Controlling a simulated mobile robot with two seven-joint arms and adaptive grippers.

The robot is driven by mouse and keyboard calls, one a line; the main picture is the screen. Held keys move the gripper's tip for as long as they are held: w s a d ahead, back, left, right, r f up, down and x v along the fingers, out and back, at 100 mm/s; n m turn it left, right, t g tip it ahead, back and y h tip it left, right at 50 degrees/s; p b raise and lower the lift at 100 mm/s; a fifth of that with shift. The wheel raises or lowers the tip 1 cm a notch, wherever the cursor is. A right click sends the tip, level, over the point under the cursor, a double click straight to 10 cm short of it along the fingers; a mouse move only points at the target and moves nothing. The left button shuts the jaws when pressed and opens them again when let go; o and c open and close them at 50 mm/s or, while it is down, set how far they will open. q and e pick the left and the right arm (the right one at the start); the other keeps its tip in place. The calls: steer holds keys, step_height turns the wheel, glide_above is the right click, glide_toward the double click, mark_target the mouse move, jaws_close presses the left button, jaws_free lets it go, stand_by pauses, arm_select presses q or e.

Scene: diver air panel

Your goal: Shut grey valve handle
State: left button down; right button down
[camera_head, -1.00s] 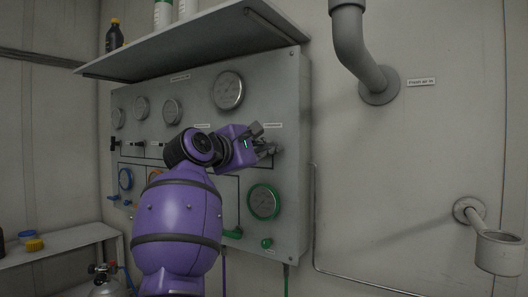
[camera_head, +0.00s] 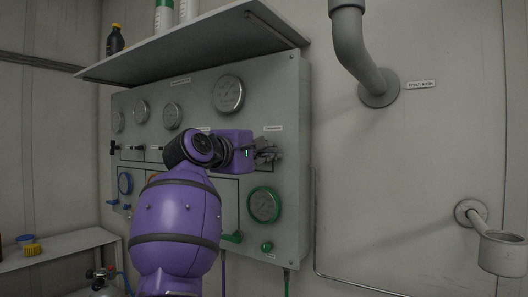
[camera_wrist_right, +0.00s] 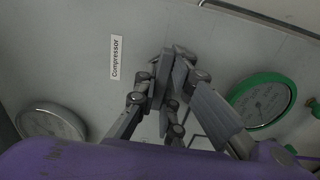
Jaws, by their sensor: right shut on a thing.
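The grey air panel (camera_head: 290,215) hangs on the wall, with gauges, lines and small valves. My right gripper (camera_head: 268,153) is at the panel's right part, just below the "Compressor" label (camera_head: 273,128) and above the green-rimmed gauge (camera_head: 264,204). In the right wrist view my right gripper (camera_wrist_right: 168,88) is shut on the grey valve handle (camera_wrist_right: 161,80), a dark grey bar between its fingers. The fingers hide much of the handle, and its exact angle is hard to tell. My left gripper is not in view.
A shelf (camera_head: 195,50) with bottles juts out above the panel. A thick grey pipe (camera_head: 352,50) and a cup-shaped holder (camera_head: 500,252) are on the right wall. A low shelf (camera_head: 60,245) is at left.

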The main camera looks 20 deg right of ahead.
steer(key=c, duration=1.8)
jaws_free()
steer(key=shift+c, duration=0.2)
steer(key=v, duration=1.2)
steer(key=shift+s, duration=0.1)
